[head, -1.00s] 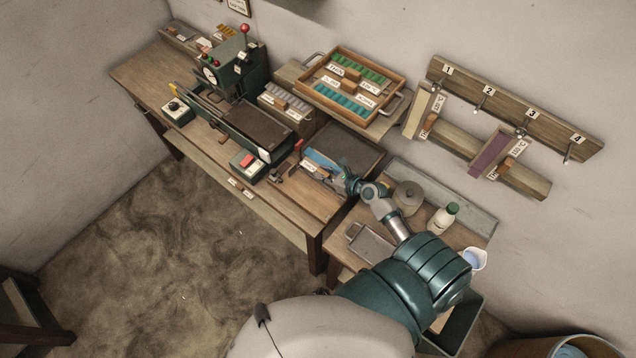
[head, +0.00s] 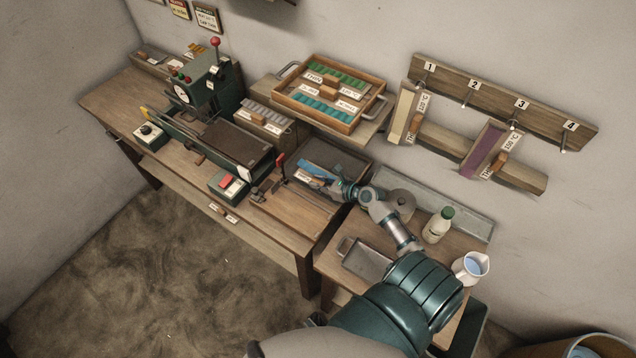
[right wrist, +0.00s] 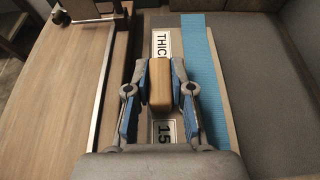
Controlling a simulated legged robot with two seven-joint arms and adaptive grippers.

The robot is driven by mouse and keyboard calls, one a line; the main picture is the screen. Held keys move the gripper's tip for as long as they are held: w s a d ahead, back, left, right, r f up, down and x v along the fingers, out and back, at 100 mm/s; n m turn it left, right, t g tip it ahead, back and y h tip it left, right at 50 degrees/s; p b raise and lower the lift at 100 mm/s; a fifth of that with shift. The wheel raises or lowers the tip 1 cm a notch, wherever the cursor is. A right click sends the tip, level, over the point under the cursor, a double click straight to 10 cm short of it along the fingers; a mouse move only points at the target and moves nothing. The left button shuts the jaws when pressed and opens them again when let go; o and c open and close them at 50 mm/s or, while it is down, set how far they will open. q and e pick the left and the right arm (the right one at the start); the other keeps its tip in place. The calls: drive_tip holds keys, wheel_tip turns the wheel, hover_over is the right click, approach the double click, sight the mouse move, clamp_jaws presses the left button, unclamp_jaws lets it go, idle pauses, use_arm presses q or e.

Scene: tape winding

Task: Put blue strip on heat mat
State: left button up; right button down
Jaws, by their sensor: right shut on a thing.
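The blue strip (head: 318,169) lies along one edge of a labelled carrier with a wooden handle (right wrist: 161,85). In the right wrist view the strip (right wrist: 204,75) runs beside the labels. My right gripper (head: 342,187) is shut on the handle; its fingers (right wrist: 160,90) flank it. A dark grey flat panel (head: 344,156), which looks like the heat mat, lies on the bench; it also shows in the right wrist view (right wrist: 270,85). The strip and carrier overlap the panel's left part; I cannot tell whether they touch it. My left gripper is out of view.
A small tool with a red handle (head: 280,160) and a box with a red button (head: 229,185) stand left of the carrier. A green machine (head: 210,90) is farther left. A bottle (head: 438,226) and jug (head: 470,267) stand right.

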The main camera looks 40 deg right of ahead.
drive_tip(key=shift+d, duration=0.15)
drive_tip(key=shift+d+f, duration=0.2)
drive_tip(key=shift+f, duration=0.35)
drive_tip(key=shift+a, duration=0.1)
drive_tip(key=shift+a, duration=0.1)
drive_tip(key=c, duration=0.9)
unclamp_jaws()
drive_tip(key=shift+c, duration=0.2)
drive_tip(key=v, duration=1.2)
